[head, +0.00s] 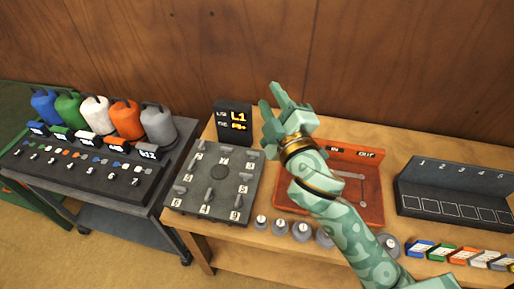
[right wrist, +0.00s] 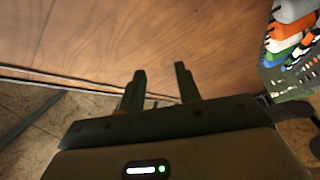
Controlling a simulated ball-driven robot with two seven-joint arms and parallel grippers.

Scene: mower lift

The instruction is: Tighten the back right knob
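A dark square board (head: 228,168) with several small grey knobs beside white numbered labels lies on the wooden bench. Its back right knob (head: 250,154) sits near the board's far right corner; its tightness cannot be told. My right gripper (head: 271,96) is raised above the bench, up and to the right of that knob in the head view, and does not touch it. In the right wrist view my right gripper (right wrist: 160,69) has its two fingers apart with nothing between them. My left gripper is not in view.
A small lit display (head: 234,118) stands behind the board. An orange-red tray (head: 370,175) lies under my right arm, with grey weights (head: 281,227) along the bench front. A dark numbered rack (head: 450,185) is at right. Colored jugs (head: 125,117) stand on a left cart.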

